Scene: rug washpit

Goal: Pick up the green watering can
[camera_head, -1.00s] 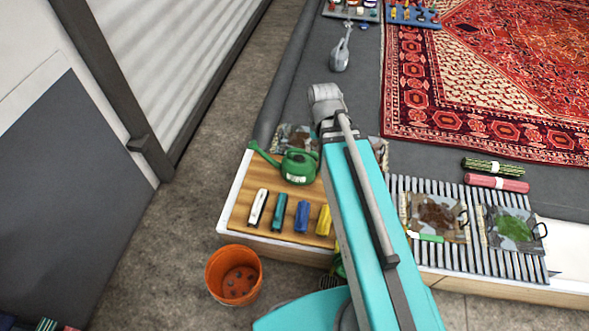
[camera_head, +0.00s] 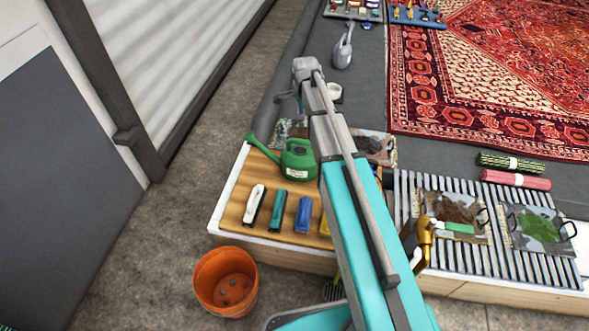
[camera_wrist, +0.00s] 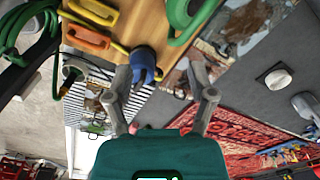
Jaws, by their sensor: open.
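The green watering can (camera_head: 298,160) stands upright on the wooden board at the left end of the low platform, its spout to the left. In the wrist view, a green curved part (camera_wrist: 186,22), seemingly the can, is cut off by the top edge. My gripper (camera_wrist: 163,82) is open, its two grey fingers apart with nothing held between them. In the head view the arm reaches past the right of the can, and the jaws are too small to make out clearly.
White, teal and blue handled tools (camera_head: 304,213) lie in front of the can. In the wrist view a blue item (camera_wrist: 143,62) shows near the left finger. An orange bucket (camera_head: 226,281) stands on the floor. A slatted rack (camera_head: 480,262) lies right.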

